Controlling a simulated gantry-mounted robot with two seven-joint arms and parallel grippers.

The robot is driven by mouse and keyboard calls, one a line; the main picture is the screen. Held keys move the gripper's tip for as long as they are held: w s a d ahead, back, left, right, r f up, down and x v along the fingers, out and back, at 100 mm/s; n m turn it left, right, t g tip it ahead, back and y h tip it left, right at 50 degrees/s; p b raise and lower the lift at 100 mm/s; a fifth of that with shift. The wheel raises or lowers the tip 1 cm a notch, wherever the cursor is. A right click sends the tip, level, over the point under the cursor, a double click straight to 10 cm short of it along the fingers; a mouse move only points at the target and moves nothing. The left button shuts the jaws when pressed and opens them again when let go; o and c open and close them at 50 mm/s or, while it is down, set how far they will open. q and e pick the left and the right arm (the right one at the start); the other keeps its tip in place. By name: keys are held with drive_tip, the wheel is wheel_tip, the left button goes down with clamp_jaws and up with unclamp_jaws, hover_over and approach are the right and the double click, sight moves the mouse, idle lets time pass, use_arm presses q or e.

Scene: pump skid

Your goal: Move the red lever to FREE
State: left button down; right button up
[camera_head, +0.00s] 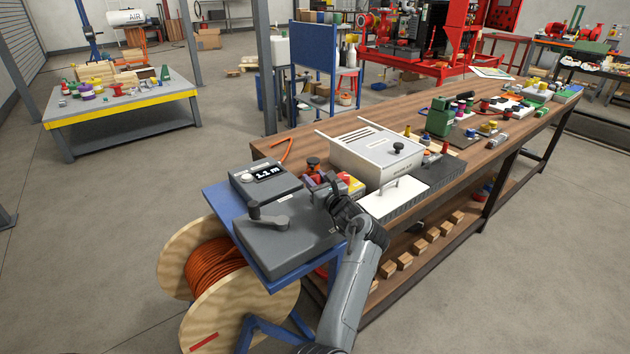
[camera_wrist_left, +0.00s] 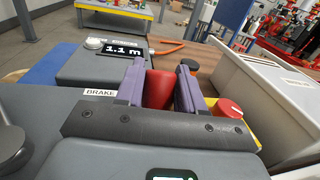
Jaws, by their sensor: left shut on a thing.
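The red lever shows in the left wrist view as a rounded red grip (camera_wrist_left: 158,88) standing between two purple fingers. My left gripper (camera_wrist_left: 160,82) is shut on it. In the head view my left gripper (camera_head: 342,200) is at the right edge of the dark grey box (camera_head: 285,235), and it hides most of the lever there. A BRAKE label (camera_wrist_left: 99,92) is on the box, left of the fingers in the wrist view. I cannot read a FREE mark in either view. My right gripper is not in view.
A counter reading 1.1 m (camera_head: 267,174) sits behind the grey box, which carries a grey crank (camera_head: 268,214). A cable reel (camera_head: 205,275) stands below. A white-grey machine (camera_head: 376,152) is close on the right. A red knob (camera_wrist_left: 230,108) is just right of the fingers.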

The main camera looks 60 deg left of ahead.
use_arm(q)
drive_tip(key=shift+w, duration=0.1)
idle(0.5)
drive_tip(key=c, duration=1)
unclamp_jaws()
drive_tip(key=shift+o, duration=1.1)
drive_tip(key=shift+w, duration=0.1)
drive_tip(key=shift+d, duration=0.1)
drive_tip(key=d, duration=0.3)
drive_tip(key=d+b, duration=0.1)
drive_tip(key=d, duration=0.2)
drive_tip(key=s+d+b, duration=0.1)
drive_tip(key=d, duration=0.2)
drive_tip(key=shift+s+d+f, duration=0.1)
drive_tip(key=shift+d, duration=0.05)
drive_tip(key=shift+s+d, duration=0.1)
drive_tip(key=shift+d, duration=0.6)
